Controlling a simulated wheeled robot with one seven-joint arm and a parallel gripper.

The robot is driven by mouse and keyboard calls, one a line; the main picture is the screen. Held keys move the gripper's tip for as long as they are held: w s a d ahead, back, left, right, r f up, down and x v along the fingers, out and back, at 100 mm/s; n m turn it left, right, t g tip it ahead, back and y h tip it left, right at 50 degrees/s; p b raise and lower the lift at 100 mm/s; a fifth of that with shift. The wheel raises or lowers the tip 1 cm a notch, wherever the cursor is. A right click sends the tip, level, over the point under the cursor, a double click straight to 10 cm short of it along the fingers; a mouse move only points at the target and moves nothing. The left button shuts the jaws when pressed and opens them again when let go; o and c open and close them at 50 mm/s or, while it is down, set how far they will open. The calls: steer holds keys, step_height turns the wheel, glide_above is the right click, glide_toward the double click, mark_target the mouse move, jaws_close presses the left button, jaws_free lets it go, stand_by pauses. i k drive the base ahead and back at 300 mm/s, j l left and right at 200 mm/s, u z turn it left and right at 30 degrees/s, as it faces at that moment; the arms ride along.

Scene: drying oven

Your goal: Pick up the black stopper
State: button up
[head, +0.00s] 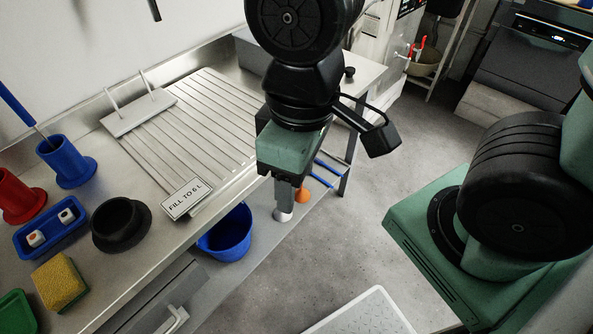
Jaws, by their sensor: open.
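A wide black flanged piece with a hollow top (118,222) stands on the steel counter at the left, and it may be the black stopper. My gripper (284,206) points down just off the counter's front edge, well to the right of the flanged piece and nearer the camera than the small one. Its jaws are open, though the gap is hard to see from here. It appears empty.
The flanged piece stands close to a blue tray (22,243) with two small white blocks, a yellow sponge (59,283), blue (75,170) and red cups. A sign (187,199) and ribbed drainboard (211,110) lie right of it. A blue bucket (228,240) stands below.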

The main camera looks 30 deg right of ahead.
mark_target(350, 72)
steer(key=z, duration=0.85)
steer(key=i+l+u, duration=0.2)
steer(key=i+l, duration=0.2)
steer(key=l, duration=0.25)
steer(key=i+l, duration=0.15)
steer(key=l, duration=0.15)
steer(key=i+l+u, duration=0.15)
steer(key=l, duration=0.2)
steer(key=i+l+u, duration=0.1)
steer(key=l, duration=0.25)
steer(key=i+u, duration=0.1)
steer(key=u, duration=1.4)
